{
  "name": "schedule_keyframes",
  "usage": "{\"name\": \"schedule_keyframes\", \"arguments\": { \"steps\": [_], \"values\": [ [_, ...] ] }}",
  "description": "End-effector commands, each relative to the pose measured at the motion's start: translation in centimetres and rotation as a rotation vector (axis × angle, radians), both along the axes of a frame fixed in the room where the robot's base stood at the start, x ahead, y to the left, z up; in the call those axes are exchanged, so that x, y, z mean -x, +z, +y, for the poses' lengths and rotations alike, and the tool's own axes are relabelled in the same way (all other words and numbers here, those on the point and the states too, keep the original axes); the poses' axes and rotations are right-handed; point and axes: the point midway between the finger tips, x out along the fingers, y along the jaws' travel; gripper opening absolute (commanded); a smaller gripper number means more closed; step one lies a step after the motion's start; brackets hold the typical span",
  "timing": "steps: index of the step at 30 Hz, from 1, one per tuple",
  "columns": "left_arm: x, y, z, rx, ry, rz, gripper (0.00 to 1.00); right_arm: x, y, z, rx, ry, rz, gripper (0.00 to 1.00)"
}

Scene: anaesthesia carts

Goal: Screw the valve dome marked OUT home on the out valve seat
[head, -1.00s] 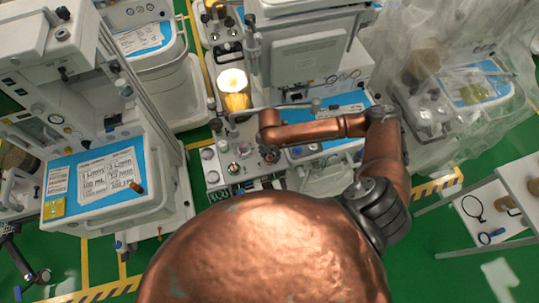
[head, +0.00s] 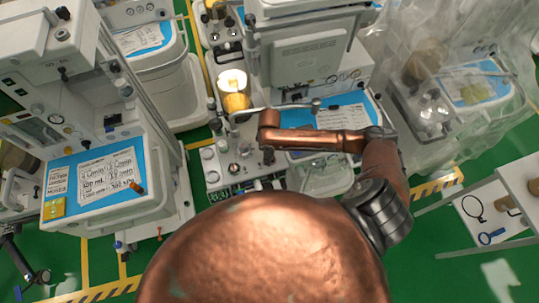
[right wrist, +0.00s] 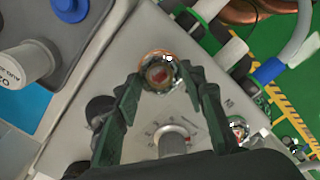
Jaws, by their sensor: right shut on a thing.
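In the right wrist view my right gripper (right wrist: 160,79) has its two dark green fingers on either side of a small round clear valve dome (right wrist: 159,72) with a coppery rim and red inside. The fingers are shut on it, over a pale grey machine panel (right wrist: 130,60). No OUT mark can be read on the dome, and the seat under it is hidden. In the head view my right arm reaches in from the right, its wrist over the middle cart's panel (head: 226,181); the fingertips are too small to make out there. My left gripper is not in view.
A lit yellow canister (head: 235,92) stands behind my wrist. A plastic-draped cart (head: 450,85) is at the right.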

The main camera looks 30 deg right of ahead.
Motion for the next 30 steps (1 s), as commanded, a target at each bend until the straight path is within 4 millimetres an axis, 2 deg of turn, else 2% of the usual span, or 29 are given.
{"name": "schedule_keyframes", "arguments": {
  "steps": [9, 10, 18, 26, 30],
  "values": [
    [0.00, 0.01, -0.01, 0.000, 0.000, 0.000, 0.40, 0.08, -0.05, 0.24, -0.004, -0.452, 0.003, 0.09],
    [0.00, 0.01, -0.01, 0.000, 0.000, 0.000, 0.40, 0.02, 0.00, 0.17, -0.003, -0.457, 0.002, 0.39],
    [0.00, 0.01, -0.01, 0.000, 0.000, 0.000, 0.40, -0.02, 0.02, 0.08, -0.001, -0.447, 0.000, 0.58],
    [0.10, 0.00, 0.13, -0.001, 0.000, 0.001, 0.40, -0.04, 0.05, 0.05, 0.000, -0.446, -0.001, 0.58],
    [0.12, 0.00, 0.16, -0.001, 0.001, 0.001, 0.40, -0.14, 0.91, 0.04, -0.001, -0.446, -0.002, 0.58]
  ]
}}
